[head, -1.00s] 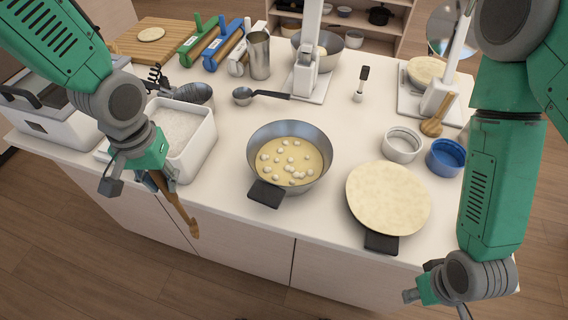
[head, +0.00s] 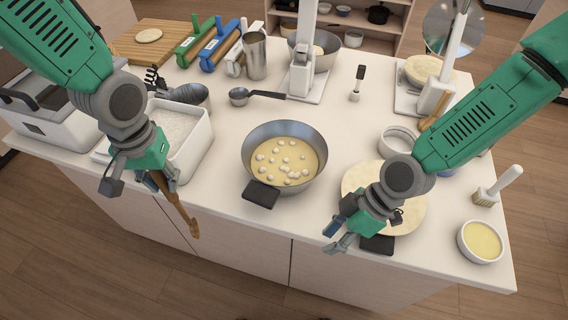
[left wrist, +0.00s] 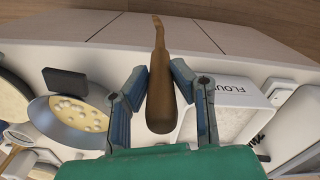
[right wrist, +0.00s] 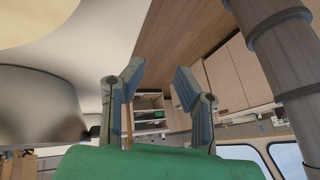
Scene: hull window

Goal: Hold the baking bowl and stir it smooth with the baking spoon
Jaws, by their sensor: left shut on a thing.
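The baking bowl (head: 285,130) is a dark metal bowl with a black handle (head: 260,194). It stands at the front middle of the counter and holds yellow batter (head: 284,165) with several white lumps. It also shows in the left wrist view (left wrist: 62,128). My left gripper (head: 152,180) is shut on the handle of the wooden baking spoon (head: 182,212), seen also in the left wrist view (left wrist: 159,100). The spoon hangs tilted past the counter's front edge, left of the bowl. My right gripper (head: 336,239) is open and empty, right of the bowl, in front of the flat round's pan.
A pale flat round (head: 360,180) lies in a black-handled pan, partly behind my right arm. A white flour bin (head: 195,150) stands left of the bowl. A ladle (head: 240,97) lies behind it. A small bowl of yellow liquid (head: 480,242) and a brush (head: 495,188) are at right.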

